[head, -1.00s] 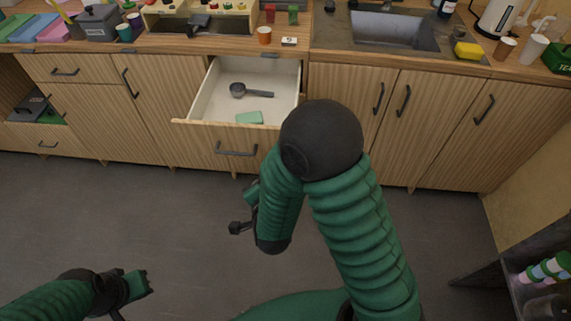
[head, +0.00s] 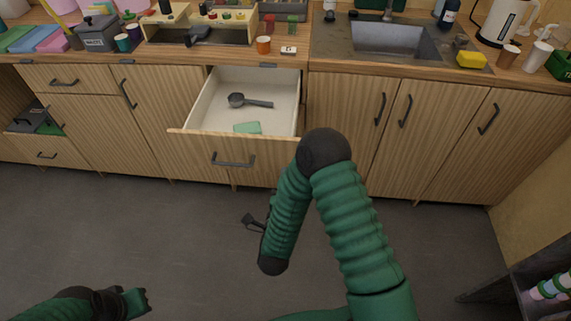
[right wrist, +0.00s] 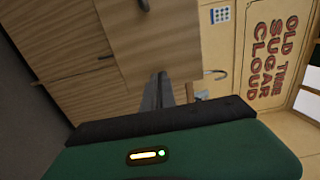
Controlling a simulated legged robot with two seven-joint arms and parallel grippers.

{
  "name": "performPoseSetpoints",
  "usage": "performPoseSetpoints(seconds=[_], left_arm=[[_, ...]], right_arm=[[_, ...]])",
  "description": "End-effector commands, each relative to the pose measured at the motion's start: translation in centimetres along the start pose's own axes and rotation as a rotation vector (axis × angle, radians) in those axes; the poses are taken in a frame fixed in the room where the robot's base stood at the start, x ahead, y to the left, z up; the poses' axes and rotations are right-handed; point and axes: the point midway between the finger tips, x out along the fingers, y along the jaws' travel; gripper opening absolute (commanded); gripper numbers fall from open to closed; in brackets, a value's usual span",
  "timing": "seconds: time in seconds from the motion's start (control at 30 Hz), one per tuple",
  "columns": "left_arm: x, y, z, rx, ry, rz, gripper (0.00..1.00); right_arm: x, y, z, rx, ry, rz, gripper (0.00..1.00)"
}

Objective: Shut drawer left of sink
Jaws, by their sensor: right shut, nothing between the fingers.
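The drawer (head: 190,140) left of the sink (head: 386,38) is pulled out, with its wooden front and dark bar handle (head: 233,160) facing me. Inside lie a dark scoop (head: 250,101) and a pale green block (head: 247,128). My right gripper (head: 250,220) is shut and empty, in front of and below the drawer front, apart from it. In the right wrist view its dark fingers (right wrist: 158,92) point towards a wooden front (right wrist: 160,40). My left gripper (head: 143,298) is low at the left, far from the drawer; its fingertips are too small to judge.
The counter above holds a grey box (head: 100,33), cups, a yellow sponge (head: 471,60) and a kettle (head: 500,22). Another drawer (head: 45,153) at far left also looks open. A dark shelf (head: 520,285) stands at lower right. The floor before the cabinets is clear.

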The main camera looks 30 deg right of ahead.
Motion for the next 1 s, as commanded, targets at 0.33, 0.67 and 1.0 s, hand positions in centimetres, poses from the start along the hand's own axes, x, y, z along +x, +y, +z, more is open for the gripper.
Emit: performPoseSetpoints(seconds=[0.33,0.67,1.0], left_arm=[[0.3,0.0,0.1,0.000,-0.001,0.000,0.00],[0.3,0.0,0.1,0.000,-0.001,0.000,0.00],[1.0,0.0,0.3,0.000,-0.001,0.000,0.00]], right_arm=[[3.9,0.1,0.1,-0.002,-0.001,0.000,0.00],[4.0,0.1,0.0,-0.001,-0.001,0.000,0.00],[7.1,0.1,-0.1,0.000,0.002,-0.003,0.00]])
